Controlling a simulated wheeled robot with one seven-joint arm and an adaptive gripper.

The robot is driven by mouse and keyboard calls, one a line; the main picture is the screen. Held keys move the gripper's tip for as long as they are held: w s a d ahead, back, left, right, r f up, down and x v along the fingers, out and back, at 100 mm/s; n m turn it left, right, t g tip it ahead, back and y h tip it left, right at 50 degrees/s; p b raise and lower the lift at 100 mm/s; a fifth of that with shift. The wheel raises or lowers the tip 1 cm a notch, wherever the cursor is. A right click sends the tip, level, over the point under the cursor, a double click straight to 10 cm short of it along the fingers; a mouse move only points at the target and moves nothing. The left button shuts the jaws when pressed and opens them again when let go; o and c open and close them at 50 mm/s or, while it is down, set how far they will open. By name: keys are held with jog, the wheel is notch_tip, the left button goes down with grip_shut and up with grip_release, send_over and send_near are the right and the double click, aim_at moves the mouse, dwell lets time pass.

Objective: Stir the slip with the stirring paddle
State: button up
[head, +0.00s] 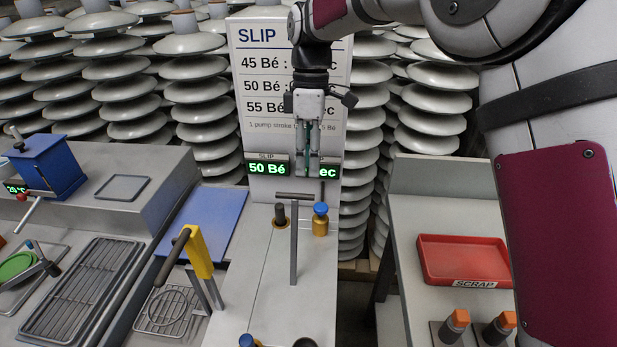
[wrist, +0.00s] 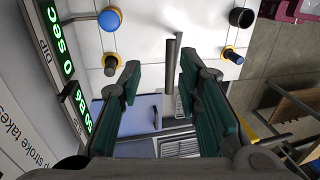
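The slip sign board (head: 289,60) stands at the back, with a green lit display (head: 267,169) reading "50 Bé" and partly hidden by my gripper. My gripper (head: 308,172) hangs fingers-down in front of the display, above the white counter. In the wrist view its teal-padded fingers (wrist: 160,95) are apart, with nothing held between them. A dark upright handle (head: 280,214) stands in a brass ring on the counter; it also shows in the wrist view (wrist: 111,64). I cannot tell whether it is the stirring paddle. No slip surface is visible.
A grey T-shaped post (head: 294,240) rises from the counter near my gripper. Beside it is a blue-topped brass fitting (head: 320,220). A yellow lever (head: 198,255) stands left, near a wire rack (head: 80,290). A red scrap tray (head: 463,261) is at right. Insulator stacks fill the back.

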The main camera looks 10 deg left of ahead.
jog(key=v, duration=0.6)
jog(key=shift+r, duration=0.15)
dwell(1.0)
jog(key=s+d+r+m+t, duration=0.1)
jog(key=s+d+r+m, duration=0.25)
jog(key=d, duration=0.25)
jog(key=s+d+r+m+t+p, duration=0.1)
jog(key=s+d+r+m, duration=0.15)
jog(key=s+d, duration=0.3)
jog(key=s+d+r+m+t, duration=0.1)
jog(key=s+d+r+m, duration=0.25)
jog(key=d, duration=0.25)
jog(key=s+d+f+m+t, duration=0.1)
jog(key=s+d+f+m, duration=0.1)
jog(key=s, duration=0.4)
jog(key=s+d+f+m+t, duration=0.1)
jog(key=s+d+f+m, duration=0.2)
jog(key=s+d+m, duration=0.1)
jog(key=s+d+f+m+t+p, duration=0.1)
jog(key=s+d+f+m, duration=0.1)
jog(key=s, duration=0.5)
jog(key=d+m, duration=0.1)
jog(key=d, duration=0.1)
jog(key=shift+s+d+f+t, duration=0.25)
jog(key=shift+s+f+t, duration=0.05)
jog(key=shift+f, duration=0.05)
